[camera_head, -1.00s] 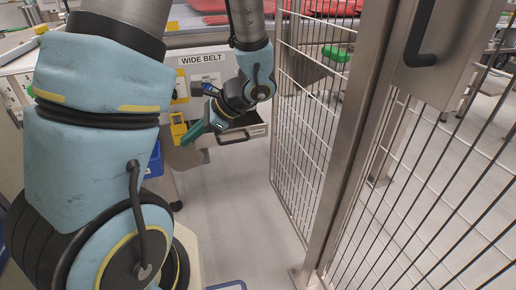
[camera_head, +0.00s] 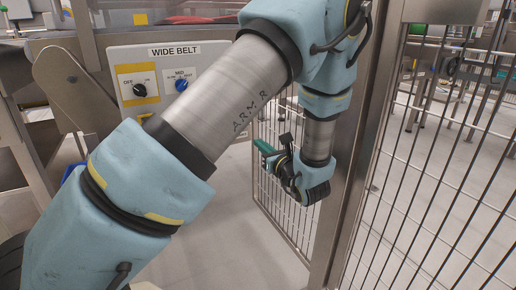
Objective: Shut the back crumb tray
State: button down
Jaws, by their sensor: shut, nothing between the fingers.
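I cannot make out the back crumb tray now; my own arm covers the area below and right of the wide belt panel. My gripper (camera_head: 264,147) shows in the head view as dark green fingers right of my large arm link, close to the mesh fence. Its fingers point up and left, with nothing seen between them, and it is shut. I see no contact between it and a tray.
The wide belt panel (camera_head: 153,62) with its yellow switch plate (camera_head: 138,88) stands at the upper left. The mesh fence (camera_head: 290,205) and its steel post (camera_head: 352,150) stand close to my wrist at the right. Bare floor (camera_head: 225,240) lies below.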

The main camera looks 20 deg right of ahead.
jog(key=w+a+b, duration=0.1)
jog(key=w+b, duration=0.1)
jog(key=w, duration=0.9)
jog(key=shift+w+a+b, duration=0.2)
jog(key=shift+a+b, duration=0.1)
jog(key=shift+b, duration=0.05)
jog(key=w, duration=0.5)
jog(key=w+a, duration=0.1)
jog(key=w, duration=0.4)
jog(key=w+a, duration=0.1)
jog(key=w, duration=0.4)
jog(key=shift+w+p, duration=0.25)
jog(key=shift+p, duration=0.05)
jog(key=shift+w+r, duration=0.15)
jog(key=shift+w, duration=0.1)
jog(key=shift+w+a, duration=0.1)
jog(key=shift+a, duration=0.05)
